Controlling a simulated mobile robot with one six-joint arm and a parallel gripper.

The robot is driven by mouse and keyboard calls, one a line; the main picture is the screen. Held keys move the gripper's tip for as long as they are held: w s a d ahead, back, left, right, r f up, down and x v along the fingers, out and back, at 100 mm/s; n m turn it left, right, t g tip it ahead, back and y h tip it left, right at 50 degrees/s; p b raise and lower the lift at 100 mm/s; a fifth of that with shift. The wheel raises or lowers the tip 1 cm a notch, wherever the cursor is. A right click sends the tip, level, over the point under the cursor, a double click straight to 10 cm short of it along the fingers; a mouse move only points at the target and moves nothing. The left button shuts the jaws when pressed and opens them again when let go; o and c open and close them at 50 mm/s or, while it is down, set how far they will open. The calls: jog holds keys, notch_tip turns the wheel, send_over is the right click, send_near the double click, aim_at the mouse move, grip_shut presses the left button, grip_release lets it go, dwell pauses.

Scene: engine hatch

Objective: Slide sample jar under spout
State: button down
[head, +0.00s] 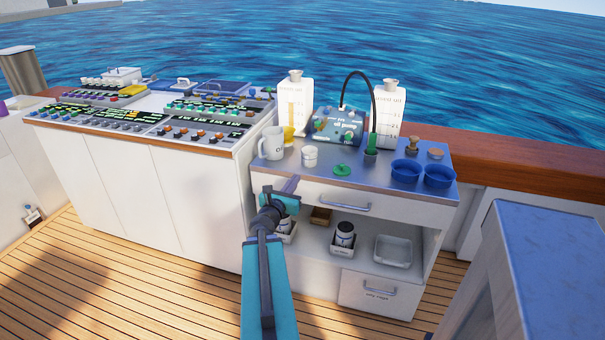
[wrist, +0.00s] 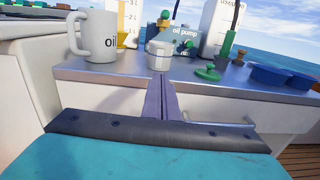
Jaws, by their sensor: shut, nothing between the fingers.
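The small white jar (head: 310,156) stands upright on the blue worktop, right of the oil mug. It also shows in the wrist view (wrist: 158,54), just beyond my fingertips. My gripper (head: 293,181) is shut and empty at the worktop's front edge, in front of the jar. In the wrist view its two fingers (wrist: 161,78) lie together, pointing at the jar; I cannot tell if they touch it. A black hose arches from the oil pump (head: 338,126) down to a green end piece (head: 371,143), right of the jar. A round green lid-like piece (head: 342,170) lies between them.
White canisters (head: 294,102) stand behind. Two blue bowls (head: 405,171) are at the right. A drawer front with a handle (head: 345,207) and an open shelf lie below the worktop.

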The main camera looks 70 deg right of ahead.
jog(key=b, duration=0.5)
jog(key=shift+d+f, duration=0.1)
jog(key=shift+d, duration=0.25)
jog(key=b, duration=0.4)
send_near(307, 162)
jog(key=d, duration=0.2)
jog(key=shift+d+f, duration=0.1)
jog(key=shift+d, duration=2.1)
jog(key=shift+w+d, duration=0.1)
jog(key=shift+d, duration=3.2)
jog(key=shift+a, duration=0.15)
